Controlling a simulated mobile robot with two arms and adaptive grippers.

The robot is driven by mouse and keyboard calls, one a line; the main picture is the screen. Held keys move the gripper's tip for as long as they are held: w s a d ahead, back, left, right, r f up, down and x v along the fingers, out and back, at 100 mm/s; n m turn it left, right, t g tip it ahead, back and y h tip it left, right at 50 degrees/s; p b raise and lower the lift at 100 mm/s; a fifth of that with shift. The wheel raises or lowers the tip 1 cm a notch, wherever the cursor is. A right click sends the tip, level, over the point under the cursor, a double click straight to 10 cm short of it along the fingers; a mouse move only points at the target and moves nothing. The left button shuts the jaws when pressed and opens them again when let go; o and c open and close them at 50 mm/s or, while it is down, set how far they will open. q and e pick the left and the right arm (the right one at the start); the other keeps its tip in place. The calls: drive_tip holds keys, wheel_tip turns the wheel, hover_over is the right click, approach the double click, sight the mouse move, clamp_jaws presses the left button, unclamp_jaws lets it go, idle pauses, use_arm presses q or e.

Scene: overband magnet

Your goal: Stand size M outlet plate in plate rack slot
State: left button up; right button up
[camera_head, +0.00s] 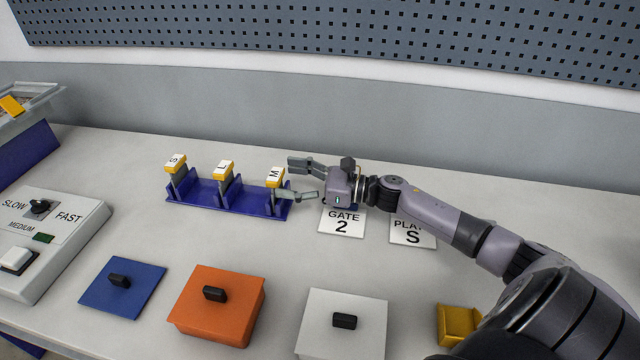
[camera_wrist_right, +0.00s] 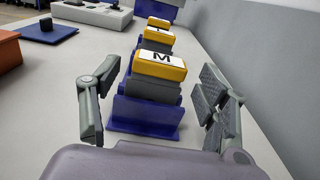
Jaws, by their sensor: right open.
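The size M outlet plate (camera_head: 275,178) has a yellow top with a white M label and a grey body. It stands upright in the right slot of the blue plate rack (camera_head: 204,191). The plates marked L (camera_head: 223,168) and S (camera_head: 175,163) stand in the middle and left slots. My right gripper (camera_head: 302,180) is open at the right end of the rack. In the right wrist view the M plate (camera_wrist_right: 162,66) lies between the open fingers (camera_wrist_right: 160,105), apart from both. My left gripper is in neither view.
A GATE 2 card (camera_head: 342,223) and a second, partly hidden card (camera_head: 412,234) lie under my right arm. Blue (camera_head: 122,288), orange (camera_head: 217,305) and white (camera_head: 342,325) knobbed covers line the front. A speed control box (camera_head: 48,240) stands left. A pegboard wall is behind.

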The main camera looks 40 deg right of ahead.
drive_tip(key=v, duration=0.8)
drive_tip(key=shift+s+d, duration=0.15)
